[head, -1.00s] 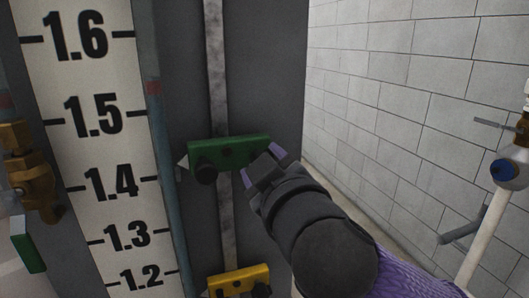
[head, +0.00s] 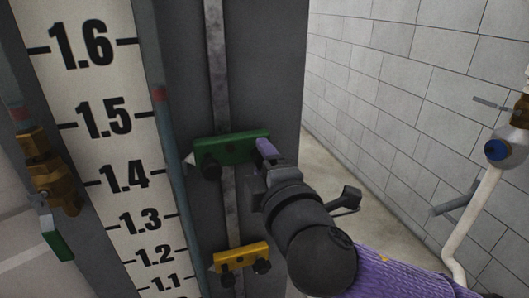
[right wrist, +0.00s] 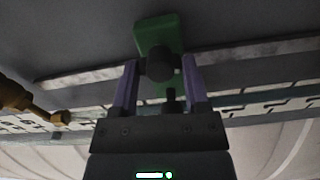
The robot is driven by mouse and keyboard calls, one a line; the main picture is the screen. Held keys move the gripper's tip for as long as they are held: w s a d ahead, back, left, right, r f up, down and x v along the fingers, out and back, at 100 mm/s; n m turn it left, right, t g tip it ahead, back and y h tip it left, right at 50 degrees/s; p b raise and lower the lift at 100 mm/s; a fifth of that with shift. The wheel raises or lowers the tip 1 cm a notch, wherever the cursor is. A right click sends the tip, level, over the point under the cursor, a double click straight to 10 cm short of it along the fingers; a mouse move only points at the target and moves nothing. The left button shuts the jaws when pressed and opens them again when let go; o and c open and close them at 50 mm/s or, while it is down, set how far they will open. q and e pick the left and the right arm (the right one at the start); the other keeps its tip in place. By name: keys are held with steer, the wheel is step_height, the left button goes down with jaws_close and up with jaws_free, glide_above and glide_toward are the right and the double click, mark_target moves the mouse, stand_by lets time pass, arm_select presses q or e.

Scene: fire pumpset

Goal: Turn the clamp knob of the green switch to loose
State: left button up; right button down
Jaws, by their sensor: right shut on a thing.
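The green switch (head: 228,150) is a flat block mounted on a vertical rail of the grey post, beside the 1.4–1.5 part of the scale. A dark knob (head: 207,171) shows at its left end. My right gripper (head: 262,157) is at its right end and hides that end's knob in the head view. In the right wrist view the green switch (right wrist: 158,36) is straight ahead, and my two purple fingers are closed on either side of a dark round clamp knob (right wrist: 160,67). A smaller dark part shows below that knob. My left gripper is not in view.
A yellow switch (head: 240,254) with dark knobs sits lower on the same rail. A white scale board (head: 105,150) stands to the left, with a brass valve (head: 50,180) at its far side. A white pipe with a blue-capped valve (head: 497,150) is at the right.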

steer(key=shift+n+p, duration=0.3)
steer(key=shift+n, duration=0.3)
steer(key=shift+c, duration=0.4)
jaws_free()
steer(key=shift+s, duration=0.1)
steer(key=p+v, duration=0.7)
steer(key=v, duration=0.2)
steer(key=shift+s+d+p, duration=0.15)
steer(key=shift+s+p, duration=0.15)
steer(key=shift+s, duration=0.05)
steer(key=shift+f, duration=0.1)
